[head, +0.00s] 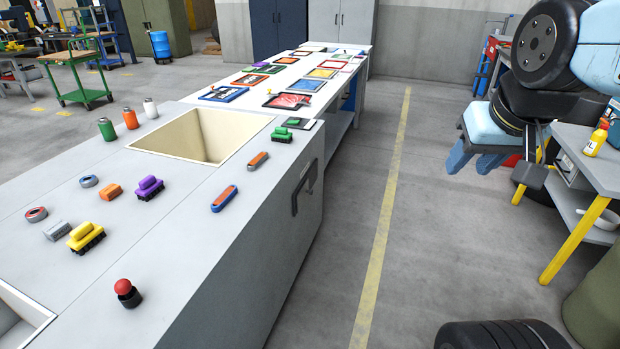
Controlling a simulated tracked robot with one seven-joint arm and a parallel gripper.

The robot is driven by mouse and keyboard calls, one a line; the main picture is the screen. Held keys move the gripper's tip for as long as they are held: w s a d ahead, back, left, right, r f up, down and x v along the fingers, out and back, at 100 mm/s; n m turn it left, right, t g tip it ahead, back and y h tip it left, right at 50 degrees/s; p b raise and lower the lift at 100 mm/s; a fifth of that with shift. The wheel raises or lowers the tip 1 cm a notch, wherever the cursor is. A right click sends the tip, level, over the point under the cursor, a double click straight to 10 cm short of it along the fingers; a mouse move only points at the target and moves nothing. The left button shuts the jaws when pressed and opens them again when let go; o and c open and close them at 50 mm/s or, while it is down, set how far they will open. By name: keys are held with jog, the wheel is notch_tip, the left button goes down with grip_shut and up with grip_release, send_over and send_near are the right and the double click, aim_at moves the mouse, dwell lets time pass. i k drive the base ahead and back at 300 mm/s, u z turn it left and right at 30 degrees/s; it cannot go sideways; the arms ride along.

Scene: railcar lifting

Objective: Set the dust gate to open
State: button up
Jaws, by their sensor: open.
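No part in view is marked plainly as the dust gate. A dark handle (304,188) is set on the right side face of the grey bench (250,240), near its far corner; I cannot tell whether it belongs to the gate or how it is set. A red-topped black knob (127,293) stands upright on the bench's near part. My gripper (474,161) hangs at the upper right over the aisle, its blue fingers apart and empty. It is well to the right of the bench and touches nothing.
The bench top has a square cream-walled recess (190,135), a yellow brush-like block (86,238), a purple one (150,188), and several small tools. A long white table (240,100) with coloured frames adjoins it. A yellow-legged table (590,165) stands right. The aisle is clear.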

aim_at(301, 196)
jog(key=u, duration=0.05)
jog(key=i, duration=1.1)
